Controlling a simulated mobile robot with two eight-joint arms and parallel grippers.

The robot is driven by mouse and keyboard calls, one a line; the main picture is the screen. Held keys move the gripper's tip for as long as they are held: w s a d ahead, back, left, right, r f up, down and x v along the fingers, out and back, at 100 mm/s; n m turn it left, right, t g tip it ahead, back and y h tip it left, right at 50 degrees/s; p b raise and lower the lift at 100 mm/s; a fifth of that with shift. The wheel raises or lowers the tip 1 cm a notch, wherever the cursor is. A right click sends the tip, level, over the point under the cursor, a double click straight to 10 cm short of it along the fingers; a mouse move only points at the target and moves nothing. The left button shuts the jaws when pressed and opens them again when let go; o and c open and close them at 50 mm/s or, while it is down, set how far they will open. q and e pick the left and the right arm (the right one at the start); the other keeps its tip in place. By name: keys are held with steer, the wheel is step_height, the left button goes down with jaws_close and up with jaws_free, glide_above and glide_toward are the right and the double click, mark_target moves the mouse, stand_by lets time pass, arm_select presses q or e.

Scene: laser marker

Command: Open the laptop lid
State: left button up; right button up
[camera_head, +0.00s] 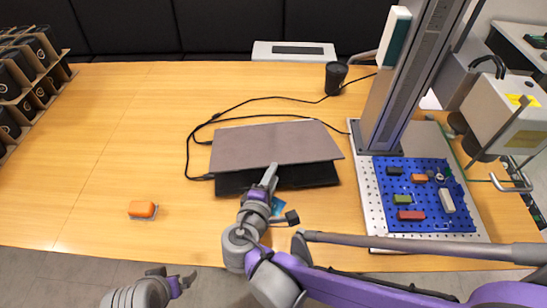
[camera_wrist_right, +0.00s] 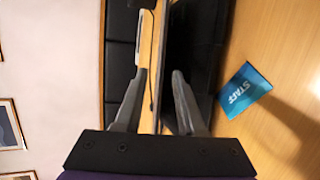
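The laptop lies near the middle of the table. Its grey-brown lid (camera_head: 275,142) is tilted up a little, and the black base (camera_head: 312,176) shows below the lid's front edge. My right gripper (camera_head: 270,174) is at the middle of that front edge, overlapping lid and base in the head view; whether it touches cannot be told. In the right wrist view its two fingers (camera_wrist_right: 160,78) are apart with nothing visibly held, and a dark part of the laptop (camera_wrist_right: 192,50) is beside the right-hand finger. My left gripper (camera_head: 183,281) is low in front of the table, away from the laptop; its finger gap is unclear.
A blue staff card (camera_wrist_right: 243,90) lies on the table by the laptop's front. An orange block (camera_head: 142,209) is at the left front. A black cup (camera_head: 335,77) and cable are behind. The laser marker's column (camera_head: 400,90) and blue parts tray (camera_head: 425,222) stand right.

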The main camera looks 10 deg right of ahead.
mark_target(281, 158)
steer(key=b+x, duration=0.1)
steer(key=x, duration=0.8)
jaws_close()
stand_by(1.2)
